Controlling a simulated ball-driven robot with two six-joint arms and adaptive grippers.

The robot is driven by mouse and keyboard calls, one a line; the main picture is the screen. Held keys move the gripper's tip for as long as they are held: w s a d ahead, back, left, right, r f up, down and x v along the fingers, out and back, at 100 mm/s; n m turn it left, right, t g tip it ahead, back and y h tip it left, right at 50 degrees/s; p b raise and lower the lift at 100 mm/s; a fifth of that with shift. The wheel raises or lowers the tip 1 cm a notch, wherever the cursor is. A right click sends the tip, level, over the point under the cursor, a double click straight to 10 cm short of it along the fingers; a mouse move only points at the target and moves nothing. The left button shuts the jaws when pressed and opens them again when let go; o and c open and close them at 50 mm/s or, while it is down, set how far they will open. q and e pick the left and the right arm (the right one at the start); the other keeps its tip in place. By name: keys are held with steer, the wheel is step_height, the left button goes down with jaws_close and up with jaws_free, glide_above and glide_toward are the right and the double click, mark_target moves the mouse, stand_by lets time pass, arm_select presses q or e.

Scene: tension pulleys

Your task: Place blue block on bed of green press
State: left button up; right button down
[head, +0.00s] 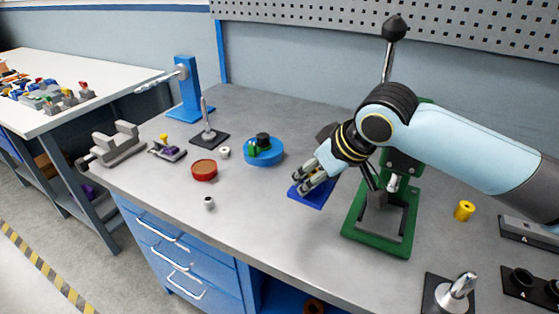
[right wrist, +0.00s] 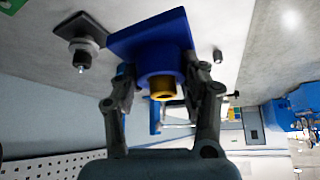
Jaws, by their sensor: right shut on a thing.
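The blue block (head: 311,197) is a square plate in the middle of the bench in the head view. The right wrist view shows its blue plate (right wrist: 150,37) with a round boss and a brass-coloured bush (right wrist: 162,88). My right gripper (head: 312,183) is shut on the blue block, its fingers on either side of the boss in the wrist view. I cannot tell whether the block touches the bench. The green press (head: 357,235) stands just right of the block. Its open grey bed shows low at the front; my arm hides much of the press behind. My left gripper is out of view.
A blue round fixture (head: 264,155), red disc (head: 204,170) and small grey cylinder (head: 209,203) lie to the left. A yellow spool (head: 464,211) and a metal post (head: 458,290) stand to the right. The bench front between cylinder and press is clear.

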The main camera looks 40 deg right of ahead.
steer(key=shift+s+r, duration=0.15)
steer(key=shift+r, duration=0.05)
steer(key=w+a+r+n+y+b, duration=0.1)
steer(key=w+a+r+n+b, duration=0.15)
steer(key=w+a+b, duration=0.75)
steer(key=s+a+n+g+y+b, duration=0.2)
steer(key=s+a+n+y+b, duration=0.2)
steer(key=n+b, duration=0.4)
steer(key=shift+s+a+r+g, duration=0.2)
steer(key=shift+s+a+g, duration=0.2)
steer(key=shift+s+a, duration=0.45)
steer(key=shift+s+d+n, duration=0.15)
steer(key=shift+d+n, duration=0.05)
steer(key=shift+n, duration=0.05)
